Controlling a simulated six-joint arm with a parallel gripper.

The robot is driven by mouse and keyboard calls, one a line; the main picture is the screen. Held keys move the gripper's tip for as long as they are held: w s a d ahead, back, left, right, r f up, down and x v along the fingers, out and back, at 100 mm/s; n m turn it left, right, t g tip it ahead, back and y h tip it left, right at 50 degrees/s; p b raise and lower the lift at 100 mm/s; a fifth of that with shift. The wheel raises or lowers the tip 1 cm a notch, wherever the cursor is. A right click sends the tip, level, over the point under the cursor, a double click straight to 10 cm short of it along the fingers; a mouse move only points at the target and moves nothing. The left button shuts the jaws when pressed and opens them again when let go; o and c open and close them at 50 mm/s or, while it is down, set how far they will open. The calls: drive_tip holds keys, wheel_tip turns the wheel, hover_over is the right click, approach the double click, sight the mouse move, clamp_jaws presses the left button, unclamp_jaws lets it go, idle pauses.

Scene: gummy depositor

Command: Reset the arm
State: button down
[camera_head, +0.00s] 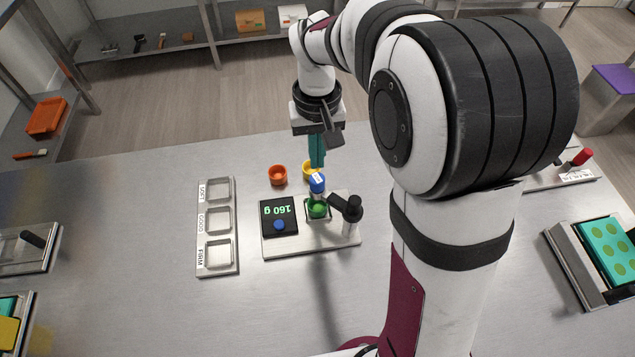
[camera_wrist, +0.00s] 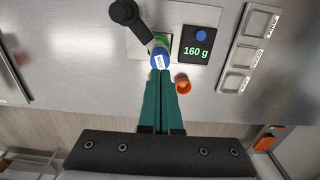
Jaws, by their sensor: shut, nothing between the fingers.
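My gripper (camera_head: 317,164) has long teal fingers and hangs pointing down above the back of the scale station, near the middle of the table. In the wrist view the two fingers of my gripper (camera_wrist: 161,77) lie together, with nothing held between them. The fingertips are close to a blue-topped piece (camera_head: 317,183) with a white label, which stands over a green item (camera_head: 317,207) on the station plate. I cannot tell whether the fingers touch the blue piece. The display (camera_head: 279,211) reads 160 g.
An orange cup (camera_head: 278,175) and a partly hidden yellow cup (camera_head: 309,167) stand behind the station. A black-knobbed post (camera_head: 352,209) rises at its right. A three-compartment tray (camera_head: 235,235) lies to the left. A teal mould (camera_head: 611,249) sits far right. Bare table surrounds the station's left and front.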

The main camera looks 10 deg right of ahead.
drive_tip(key=shift+r, duration=0.8)
drive_tip(key=s+r+m+y, duration=0.1)
drive_tip(key=s+m, duration=0.4)
drive_tip(key=s, duration=1.9)
drive_tip(key=shift+a+r+m+y, duration=0.15)
drive_tip(key=shift+a+m+y, duration=0.15)
drive_tip(key=shift+y, duration=0.1)
